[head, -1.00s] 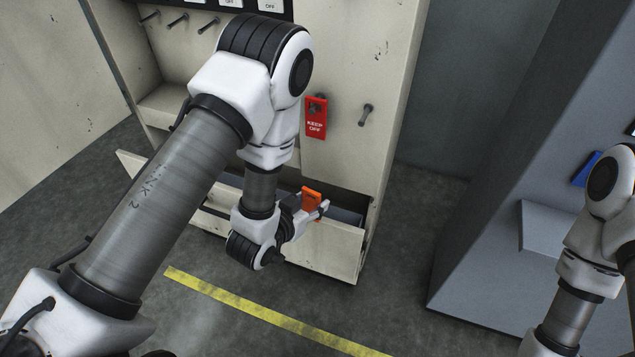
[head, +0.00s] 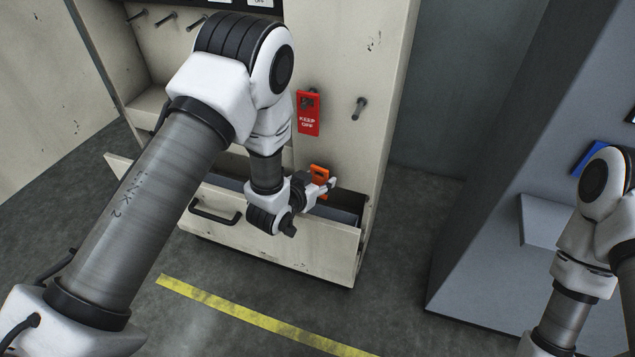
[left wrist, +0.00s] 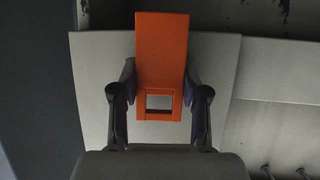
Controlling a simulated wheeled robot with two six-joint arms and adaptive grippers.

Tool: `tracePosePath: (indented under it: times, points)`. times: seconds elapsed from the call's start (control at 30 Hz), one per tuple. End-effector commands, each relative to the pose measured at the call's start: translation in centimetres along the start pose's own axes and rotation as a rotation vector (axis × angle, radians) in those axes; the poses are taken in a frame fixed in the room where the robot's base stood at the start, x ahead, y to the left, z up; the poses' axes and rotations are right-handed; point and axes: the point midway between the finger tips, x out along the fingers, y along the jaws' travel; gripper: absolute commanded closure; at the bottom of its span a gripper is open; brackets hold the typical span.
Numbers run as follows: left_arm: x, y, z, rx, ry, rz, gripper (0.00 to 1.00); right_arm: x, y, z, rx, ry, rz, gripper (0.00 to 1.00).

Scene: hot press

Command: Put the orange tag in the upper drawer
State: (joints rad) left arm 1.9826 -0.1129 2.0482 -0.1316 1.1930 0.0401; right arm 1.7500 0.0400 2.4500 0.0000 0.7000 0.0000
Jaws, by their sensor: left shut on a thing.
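The orange tag (head: 319,174) is held by my left gripper (head: 327,184) above the open drawer (head: 290,245), near its right end. In the left wrist view the orange tag (left wrist: 161,50) stands between the two fingers of my left gripper (left wrist: 159,88), with its square hole towards the palm. The drawer is pulled out of the beige cabinet and shows a dark handle (head: 215,212) on its front. My left forearm and wrist hide part of the drawer's inside. My right arm shows at the right, but its gripper is out of view.
A red "KEEP OFF" tag (head: 308,113) hangs on the cabinet face above the drawer, close to my left wrist. A bare peg (head: 360,106) sticks out to its right. A grey cabinet (head: 500,200) stands at the right. Floor with a yellow line (head: 250,317) lies in front.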

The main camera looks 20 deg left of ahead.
Motion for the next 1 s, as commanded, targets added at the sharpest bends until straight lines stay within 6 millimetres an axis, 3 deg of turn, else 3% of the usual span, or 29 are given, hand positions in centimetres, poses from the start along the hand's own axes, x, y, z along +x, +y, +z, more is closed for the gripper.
tracePosePath:
  times: [0.03,0.07,0.13,0.43,0.57,1.0]
  points:
    - [0.0,0.0,0.0,0.0,0.0,0.0,0.79,0.0,0.0,0.0,0.0,0.0,0.0,0.6]
    - [0.0,0.0,0.0,0.0,0.0,0.0,0.51,0.0,0.0,0.0,0.0,0.0,0.0,0.6]
    - [0.0,0.0,0.0,0.0,0.0,0.0,0.27,0.0,0.0,0.0,0.0,0.0,0.0,0.6]
    - [-0.1,0.0,0.0,0.0,0.0,0.0,0.26,0.0,0.0,0.0,0.0,0.0,0.0,0.6]
    - [-1.1,0.0,0.0,0.0,-0.001,0.0,0.26,0.0,0.0,0.0,0.0,0.0,0.0,0.6]
    - [-10.9,-0.1,0.1,-0.002,-0.003,-0.001,0.26,0.0,0.0,0.0,0.0,0.0,0.0,0.6]
